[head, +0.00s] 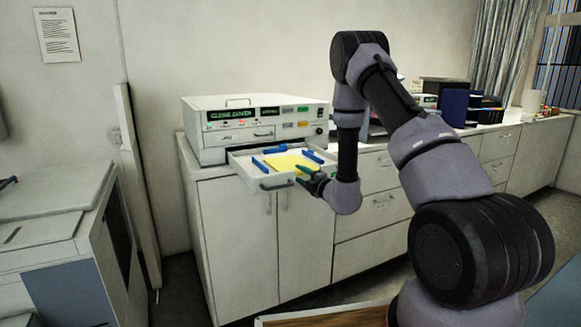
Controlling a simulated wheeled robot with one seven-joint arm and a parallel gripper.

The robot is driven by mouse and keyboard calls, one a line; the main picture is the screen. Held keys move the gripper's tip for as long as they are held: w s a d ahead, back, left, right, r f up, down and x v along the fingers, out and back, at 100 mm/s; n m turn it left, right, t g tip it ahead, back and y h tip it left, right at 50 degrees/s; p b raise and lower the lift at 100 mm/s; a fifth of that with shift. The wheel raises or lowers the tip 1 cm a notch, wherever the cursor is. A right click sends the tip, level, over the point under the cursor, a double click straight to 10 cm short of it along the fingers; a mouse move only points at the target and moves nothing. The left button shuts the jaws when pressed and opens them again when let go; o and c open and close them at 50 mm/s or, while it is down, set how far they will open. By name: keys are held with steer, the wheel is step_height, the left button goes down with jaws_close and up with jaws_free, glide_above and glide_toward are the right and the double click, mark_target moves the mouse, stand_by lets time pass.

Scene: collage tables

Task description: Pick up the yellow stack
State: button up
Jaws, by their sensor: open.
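The yellow stack (287,161) lies flat in the open, pulled-out tray (246,173) of a white machine. Blue pieces (276,149) sit around it in the tray. My gripper (304,175) is at the tray's front right, by the stack's near right edge. Its fingers look small and dark green-blue, and they are open with nothing seen between them. I cannot tell whether they touch the stack. My wrist hides the tray's front right corner.
The white machine (230,119) stands on a white cabinet (233,225). Dark boxes (453,106) stand on the counter to the right, partly behind my arm. Another white unit (50,225) stands at left. A wooden-edged surface (320,317) shows at the bottom.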

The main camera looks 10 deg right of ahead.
mark_target(291, 165)
steer(key=shift+x, duration=1.15)
jaws_close()
stand_by(0.5)
